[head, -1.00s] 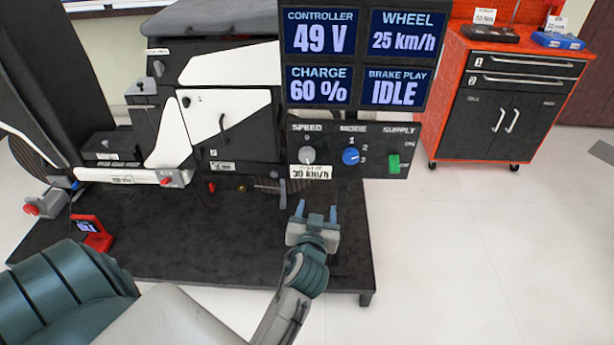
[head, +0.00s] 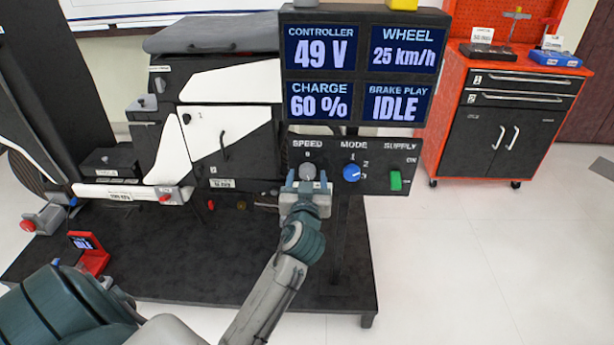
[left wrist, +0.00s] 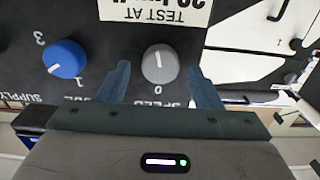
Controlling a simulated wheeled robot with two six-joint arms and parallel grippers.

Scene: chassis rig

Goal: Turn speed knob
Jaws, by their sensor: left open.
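The grey speed knob (head: 307,172) sits on the black control panel (head: 331,183) under the label SPEED. It also shows in the left wrist view (left wrist: 159,63), with a white pointer line and a 0 mark beside it. My left gripper (head: 306,183) is open just in front of the knob. In the left wrist view its blue fingers (left wrist: 162,85) stand on either side of the knob, with gaps between. Whether the tips reach the knob's depth I cannot tell. My right gripper is not in view.
The blue mode knob (head: 351,173) and green supply switch (head: 395,180) are right of the speed knob. The display (head: 363,75) above reads 49 V, 25 km/h, 60 % and IDLE. A red and black cabinet (head: 508,125) stands at the right. The floor between is clear.

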